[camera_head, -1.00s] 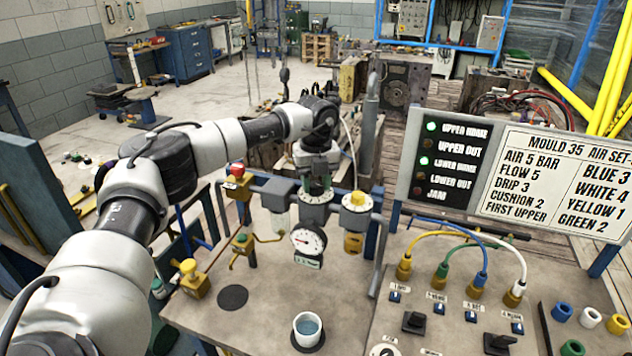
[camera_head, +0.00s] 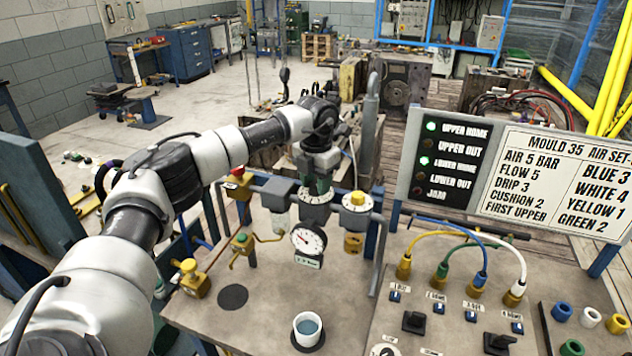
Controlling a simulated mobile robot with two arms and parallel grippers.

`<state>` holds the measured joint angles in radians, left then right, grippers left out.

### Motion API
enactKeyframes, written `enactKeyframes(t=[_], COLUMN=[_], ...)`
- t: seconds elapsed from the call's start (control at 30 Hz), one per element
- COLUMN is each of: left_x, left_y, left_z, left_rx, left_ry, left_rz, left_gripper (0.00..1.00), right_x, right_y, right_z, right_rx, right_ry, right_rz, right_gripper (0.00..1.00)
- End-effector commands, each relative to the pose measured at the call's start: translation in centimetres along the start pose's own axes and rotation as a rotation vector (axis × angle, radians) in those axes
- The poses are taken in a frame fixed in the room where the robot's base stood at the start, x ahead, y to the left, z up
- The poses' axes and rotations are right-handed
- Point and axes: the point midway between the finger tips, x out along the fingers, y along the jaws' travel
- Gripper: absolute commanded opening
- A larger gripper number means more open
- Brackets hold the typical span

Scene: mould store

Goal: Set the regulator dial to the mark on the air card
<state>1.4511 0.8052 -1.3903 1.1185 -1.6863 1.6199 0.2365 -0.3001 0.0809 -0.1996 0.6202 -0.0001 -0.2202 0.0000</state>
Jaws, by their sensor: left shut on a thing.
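My left gripper (camera_head: 317,186) points down over the regulator and is shut on the regulator dial (camera_head: 316,197), mostly hidden under the gripper. A round white gauge (camera_head: 309,239) hangs just below it, its needle pointing up and to the left. A small readout plate (camera_head: 308,262) under the gauge is too small to read surely. The air card (camera_head: 552,182) stands at the right and reads AIR 5 BAR, FLOW 5, DRIP 3, CUSHION 2, FIRST UPPER, with colour numbers beside. My right gripper is out of view.
A yellow-topped unit (camera_head: 357,200) stands close right of the dial. A red-topped valve (camera_head: 238,178) and yellow valve (camera_head: 194,280) are to the left. A cup of blue liquid (camera_head: 307,328) stands in front. Coloured hoses (camera_head: 460,236) arch over the right panel.

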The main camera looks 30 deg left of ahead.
Motion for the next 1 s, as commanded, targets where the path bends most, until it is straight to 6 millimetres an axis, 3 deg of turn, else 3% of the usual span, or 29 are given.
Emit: enactKeyframes(t=[1.0], left_x=[-0.2], left_y=[0.03], left_z=[0.09], left_rx=[0.927], left_ry=[-0.006], left_rz=[0.002], left_gripper=[0.14], right_x=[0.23], right_y=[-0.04], right_z=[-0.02], right_rx=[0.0], right_ry=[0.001], right_rz=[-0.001], right_gripper=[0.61])
